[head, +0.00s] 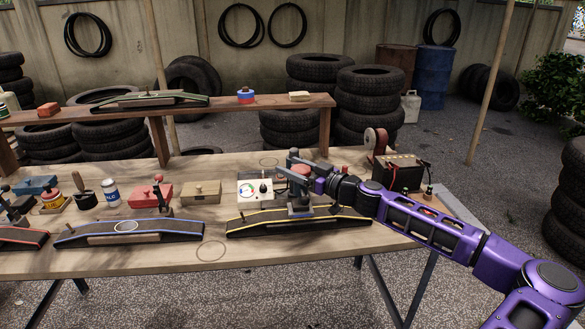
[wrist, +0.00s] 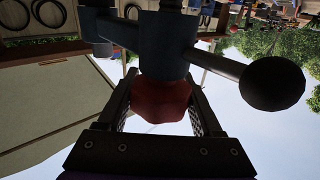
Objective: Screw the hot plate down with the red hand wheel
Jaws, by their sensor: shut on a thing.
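The red hand wheel (head: 301,169) is at the dark clamp press over the yellow-edged stand (head: 265,223), right of the middle of the table. In the wrist view the red part (wrist: 160,102) lies between my two fingers, against a dark blue-grey body (wrist: 165,45) with a bar ending in a black ball (wrist: 272,83). My gripper (head: 314,181) reaches in from the right and is shut on the red wheel. A grey block (head: 300,208), perhaps the hot plate, sits low under the press. My gripper partly hides the press, and I cannot see whether the plate is pressed down.
A white gauge box (head: 254,191) stands close left of the press. A battery (head: 398,173) with a red reel (head: 375,140) stands to the right, near my arm. A blue-edged stand (head: 130,231) is at left. The front table strip is mostly clear.

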